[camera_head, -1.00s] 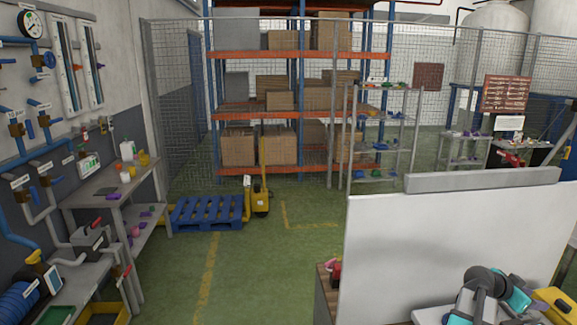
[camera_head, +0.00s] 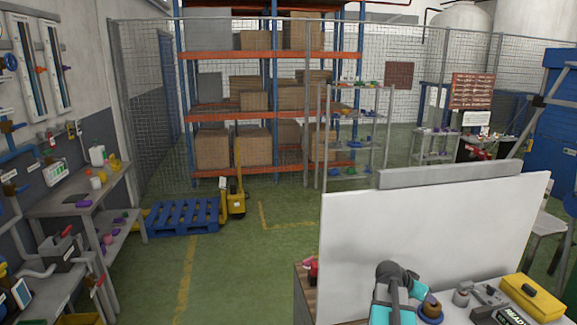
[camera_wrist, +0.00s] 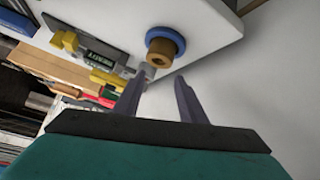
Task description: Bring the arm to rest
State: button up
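My arm shows at the bottom right of the head view, with teal and dark grey links (camera_head: 393,292). The fingertips are not clear there. In the wrist view my gripper (camera_wrist: 162,78) is open, its two grey fingers apart with nothing held between them. A brass-coloured piece with a blue ring (camera_wrist: 165,44) sits on a pale surface beyond the fingertips, apart from them as far as I can tell. What looks like the same piece (camera_head: 431,308) shows beside my arm in the head view.
A large white panel (camera_head: 420,240) stands behind my arm. A yellow box (camera_head: 533,298) and a display reading READY (camera_head: 508,315) are on the bench at right. Left are a grey workbench (camera_head: 75,200), a blue pallet (camera_head: 183,216) and a yellow pallet jack (camera_head: 236,200). Green floor between is clear.

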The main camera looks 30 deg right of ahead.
jog(key=w+a+f+n+t+y, duration=0.1)
jog(key=w+a+f+n+y, duration=0.4)
jog(key=a, duration=1)
jog(key=w+a+f+n+t, duration=0.1)
jog(key=w+a+f+n, duration=0.2)
jog(key=w+a+f, duration=0.8)
jog(key=s+a+f+n+g+y, duration=0.15)
jog(key=s+a+n, duration=0.25)
jog(key=a, duration=1.2)
jog(key=s+a+f+n+y, duration=0.2)
jog(key=s+a+n+y, duration=0.15)
jog(key=a, duration=1.25)
jog(key=s+f+g+b, duration=0.3)
jog(key=s+f+b, duration=0.3)
jog(key=s+f, duration=0.6)
jog(key=s+f+g+b, duration=0.3)
jog(key=s+f+b, duration=0.4)
jog(key=s+f, duration=0.6)
notch_tip(320, 180, down, 5)
jog(key=shift+s+d, duration=0.25)
jog(key=shift+d, duration=0.05)
